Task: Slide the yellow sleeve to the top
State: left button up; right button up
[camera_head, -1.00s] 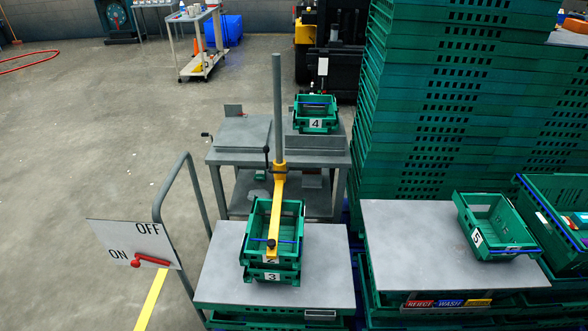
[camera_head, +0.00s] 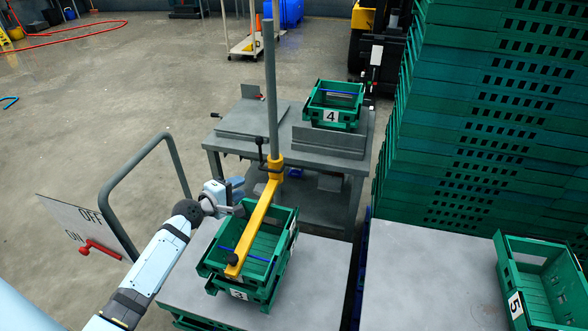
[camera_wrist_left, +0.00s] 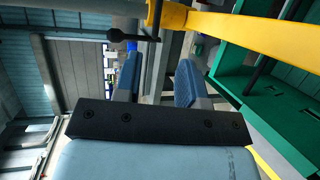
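The yellow sleeve (camera_head: 276,166) sits around the upright grey post (camera_head: 271,90), low on it. Its yellow arm (camera_head: 251,231) reaches forward over the stacked green crates (camera_head: 286,222) and ends in a black knob. A black handle (camera_head: 261,142) stands at the sleeve's left side. My left gripper (camera_head: 238,194) is open and empty, left of the sleeve and apart from it. In the left wrist view, its blue-padded fingers (camera_wrist_left: 157,80) are spread, with the yellow sleeve (camera_wrist_left: 172,15) and black handle (camera_wrist_left: 119,35) beyond the tips. My right gripper is out of view.
A white ON/OFF board (camera_head: 75,222) with a red lever (camera_head: 100,248) and a grey handrail (camera_head: 150,155) stand to the left. Crate 4 (camera_head: 333,99) is on the rear table. Crate 5 (camera_head: 515,282) is at right. Tall green crate stacks (camera_head: 480,120) rise at the right.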

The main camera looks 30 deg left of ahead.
aim_at(269, 170)
pick_arm(q)
jog(key=x, duration=1.3)
jog(key=shift+w+r+b, duration=0.1)
jog(key=shift+w+b, duration=0.25)
jog(key=shift+c, duration=0.2)
grip_shut()
